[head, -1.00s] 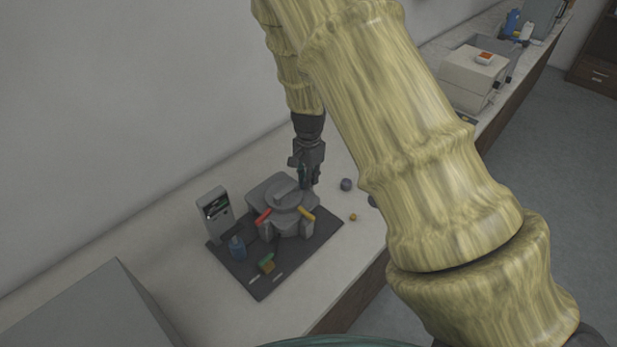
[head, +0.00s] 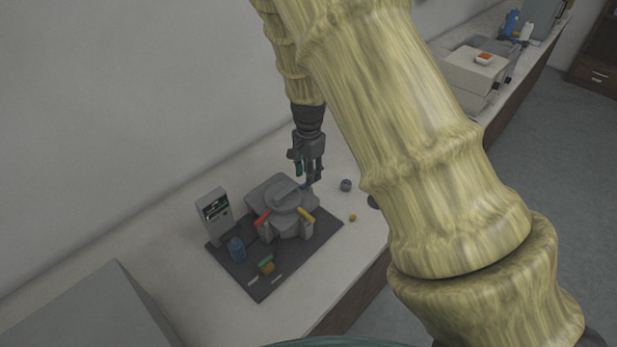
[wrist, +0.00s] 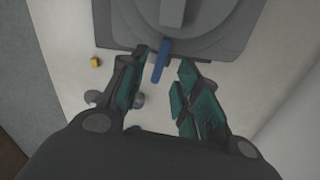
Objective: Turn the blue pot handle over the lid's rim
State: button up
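The grey press (head: 268,199) stands on a dark mat, and its round lid (head: 291,198) also shows at the top of the wrist view (wrist: 207,28). The blue handle (wrist: 161,60) sticks out past the lid's rim towards my gripper. In the head view it is a small blue spot (head: 305,187) at the far side of the lid. A red handle (head: 263,216) and a yellow handle (head: 306,213) lie at the near side. My gripper (wrist: 160,72) is open and empty, with teal-padded fingers to either side of the blue handle's line. Contact cannot be told.
A control box (head: 215,215), a blue bottle (head: 237,249) and small coloured blocks (head: 266,266) stand left of and before the press. A grey ball-like piece (head: 346,185) and a small orange piece (head: 353,217) lie right on the bench. The wall is behind.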

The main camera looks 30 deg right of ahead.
notch_tip(320, 180, up, 9)
dwell(0.3)
jog(key=shift+d, duration=0.1)
dwell(0.4)
